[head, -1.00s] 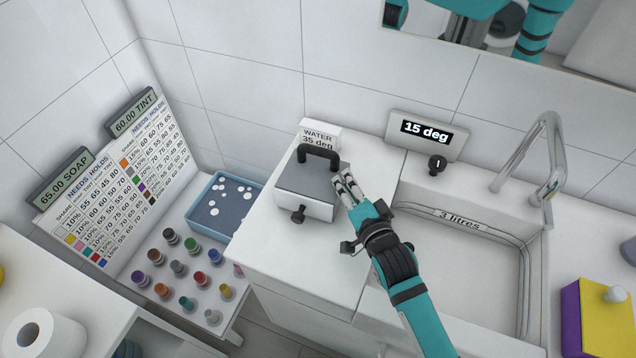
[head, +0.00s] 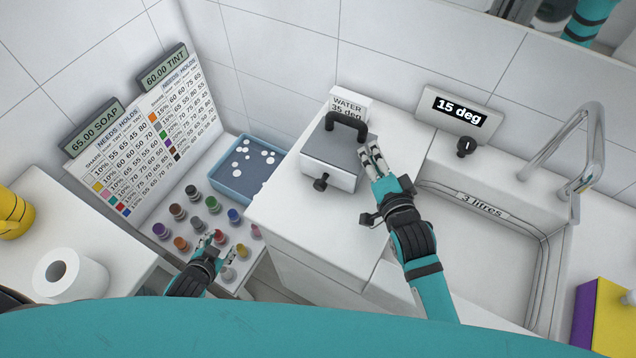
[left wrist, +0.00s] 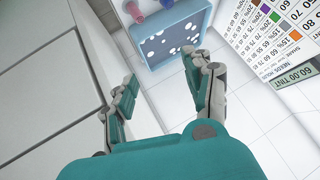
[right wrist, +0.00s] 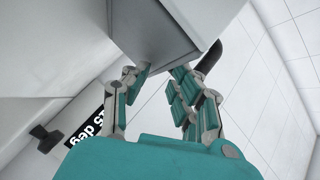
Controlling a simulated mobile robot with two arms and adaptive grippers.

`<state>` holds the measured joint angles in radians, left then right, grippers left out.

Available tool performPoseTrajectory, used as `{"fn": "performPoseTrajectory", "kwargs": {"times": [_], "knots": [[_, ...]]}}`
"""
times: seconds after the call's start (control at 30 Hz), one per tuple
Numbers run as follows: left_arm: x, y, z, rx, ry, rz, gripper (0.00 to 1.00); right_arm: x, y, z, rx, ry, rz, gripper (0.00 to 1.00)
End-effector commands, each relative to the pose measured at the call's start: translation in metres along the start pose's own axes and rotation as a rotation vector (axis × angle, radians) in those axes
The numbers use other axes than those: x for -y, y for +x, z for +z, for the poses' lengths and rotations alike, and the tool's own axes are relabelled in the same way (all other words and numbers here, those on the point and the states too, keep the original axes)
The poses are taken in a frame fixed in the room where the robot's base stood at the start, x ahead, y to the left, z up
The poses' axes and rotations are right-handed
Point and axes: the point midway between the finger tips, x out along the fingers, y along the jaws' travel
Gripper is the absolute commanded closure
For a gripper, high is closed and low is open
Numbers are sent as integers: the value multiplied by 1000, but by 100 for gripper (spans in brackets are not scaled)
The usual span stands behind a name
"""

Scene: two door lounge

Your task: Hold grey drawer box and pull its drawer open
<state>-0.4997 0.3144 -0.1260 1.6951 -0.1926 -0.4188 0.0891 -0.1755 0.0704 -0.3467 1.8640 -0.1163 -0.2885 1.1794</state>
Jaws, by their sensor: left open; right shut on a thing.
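The grey drawer box (head: 335,145) stands on the white counter left of the sink. It has a grey top with a black handle (head: 346,125) and a black knob (head: 320,184) on its pale front; the drawer looks closed. My right gripper (head: 372,154) is shut on the right side of the box, beside the handle. The right wrist view shows the box's grey corner (right wrist: 155,35) between its fingers. My left gripper (head: 213,240) is open and empty, low at the left over the bottle shelf, apart from the box. Its open fingers also show in the left wrist view (left wrist: 163,78).
Several coloured bottles (head: 213,204) and a blue tray (head: 247,170) stand left of the counter. A water sign (head: 349,104) stands behind the box. The sink (head: 480,250) with its tap (head: 590,150) lies right. Counter in front of the box is clear.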

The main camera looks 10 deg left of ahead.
Motion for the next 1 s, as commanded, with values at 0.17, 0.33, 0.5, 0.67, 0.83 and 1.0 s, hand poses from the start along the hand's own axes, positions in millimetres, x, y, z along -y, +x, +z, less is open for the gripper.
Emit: {"fn": "performPoseTrajectory", "kwargs": {"times": [0.17, 0.33, 0.5, 0.67, 0.83, 1.0], "knots": [[32, -51, -92, -179, 54, -56, 48, -16, -2, 6, 15, -7, 36, 100], [32, -113, -169, -340, 52, -55, 48, -16, -2, 6, 15, -7, 36, 100], [-57, -155, -208, -420, -194, 183, 48, -16, -2, 7, 15, -6, 36, 100], [-99, -175, -226, -443, -327, 310, 48, -16, -2, 6, 15, -6, 36, 100], [-111, -171, -236, -450, -359, 341, 48, -16, -2, 6, 15, -7, 36, 100], [-118, -145, -251, -450, -358, 339, 48, -16, -2, 6, 15, -6, 36, 100]]}}
